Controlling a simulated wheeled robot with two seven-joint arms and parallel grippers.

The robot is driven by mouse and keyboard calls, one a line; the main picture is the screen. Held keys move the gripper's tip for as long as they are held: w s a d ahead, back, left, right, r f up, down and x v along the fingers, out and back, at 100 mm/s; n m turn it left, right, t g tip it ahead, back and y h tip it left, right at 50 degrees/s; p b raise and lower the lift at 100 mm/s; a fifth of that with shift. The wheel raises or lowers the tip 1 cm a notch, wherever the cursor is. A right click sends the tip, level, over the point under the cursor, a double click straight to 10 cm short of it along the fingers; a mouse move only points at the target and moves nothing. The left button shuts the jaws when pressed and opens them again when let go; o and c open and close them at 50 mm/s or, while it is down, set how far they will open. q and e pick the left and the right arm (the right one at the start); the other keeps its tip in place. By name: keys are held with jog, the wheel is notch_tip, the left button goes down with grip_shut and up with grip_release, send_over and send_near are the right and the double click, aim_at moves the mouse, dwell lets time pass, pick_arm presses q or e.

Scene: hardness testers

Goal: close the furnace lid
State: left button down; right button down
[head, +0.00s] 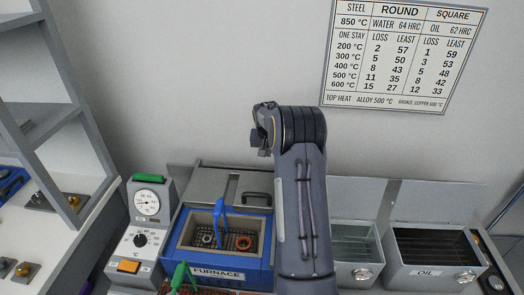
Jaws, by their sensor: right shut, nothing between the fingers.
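The blue furnace (218,274) stands at the lower centre with its label facing me. Its chamber is open at the top, and a grey ring (207,238) and an orange ring (243,242) lie inside. The grey lid (205,187), with a dark handle (258,196), is behind the chamber and does not cover it. My right gripper (260,138) is shut and empty. In the picture it is above the lid, against the wall; my right forearm hides what is just right of the furnace. My left gripper is not in view.
A blue tool (222,218) reaches over the chamber, and a green-handled tool (181,274) is in front. A control unit with dial (147,203) stands left. Open tanks, one of them the oil tank (433,249), are right. A shelf (55,125) rises at far left.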

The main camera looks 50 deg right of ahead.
pick_arm(q)
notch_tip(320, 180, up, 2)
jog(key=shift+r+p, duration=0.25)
jog(key=shift+p, duration=0.85)
pick_arm(e)
notch_tip(320, 180, down, 6)
jog(key=s+a, duration=0.1)
jog(key=shift+a, duration=0.25)
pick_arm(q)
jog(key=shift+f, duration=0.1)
pick_arm(e)
jog(key=shift+s, duration=0.1)
